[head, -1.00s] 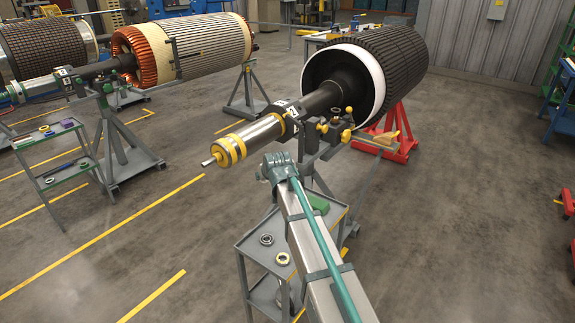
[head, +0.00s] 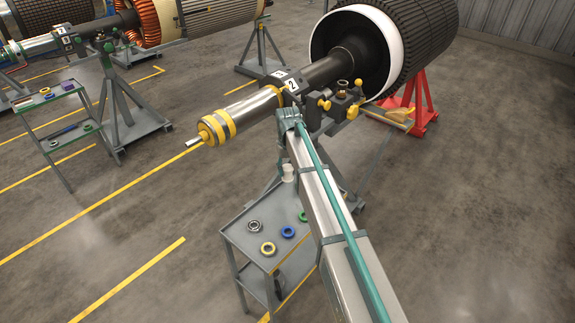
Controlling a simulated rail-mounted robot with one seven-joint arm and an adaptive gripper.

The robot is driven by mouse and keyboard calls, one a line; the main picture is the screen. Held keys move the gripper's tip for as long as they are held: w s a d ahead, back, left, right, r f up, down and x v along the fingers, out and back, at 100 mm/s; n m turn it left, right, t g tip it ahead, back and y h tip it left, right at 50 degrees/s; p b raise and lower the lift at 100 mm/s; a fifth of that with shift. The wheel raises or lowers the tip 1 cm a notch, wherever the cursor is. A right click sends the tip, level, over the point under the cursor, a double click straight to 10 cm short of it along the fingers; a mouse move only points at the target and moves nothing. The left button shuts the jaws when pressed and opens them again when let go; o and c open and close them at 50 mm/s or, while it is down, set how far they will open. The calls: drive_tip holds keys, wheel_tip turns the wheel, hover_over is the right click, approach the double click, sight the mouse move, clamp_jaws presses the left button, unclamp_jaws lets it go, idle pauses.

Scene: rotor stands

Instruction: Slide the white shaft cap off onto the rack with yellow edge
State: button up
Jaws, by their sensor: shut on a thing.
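A small white piece (head: 288,173), possibly the white shaft cap, shows just left of my arm at the far edge of a grey rack (head: 237,237). I cannot tell whether it stands on the rack or is held. The rack has a yellow strip low at its front. The near shaft (head: 250,108) is silver with yellow bands at its left end, above and beyond the rack. My arm runs up from the lower right to a joint below the shaft. My gripper is hidden beyond that arm, so its jaws do not show.
On the rack top lie a dark ring (head: 255,226), a yellow ring (head: 268,248), a blue ring (head: 288,232) and a green ring (head: 304,216). A red stand (head: 410,110) is under the rotor. Another rack (head: 58,115) stands at left. Floor at right is clear.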

drive_tip(key=shift+f+b, duration=0.35)
drive_tip(key=shift+f, duration=0.25)
drive_tip(key=shift+f+b, duration=1.55)
drive_tip(key=shift+f, duration=1.25)
drive_tip(key=o, duration=1.1)
drive_tip(key=shift+c, duration=0.2)
drive_tip(key=shift+r+p, duration=2.25)
drive_tip(key=shift+r, duration=1.8)
drive_tip(key=shift+r, duration=0.1)
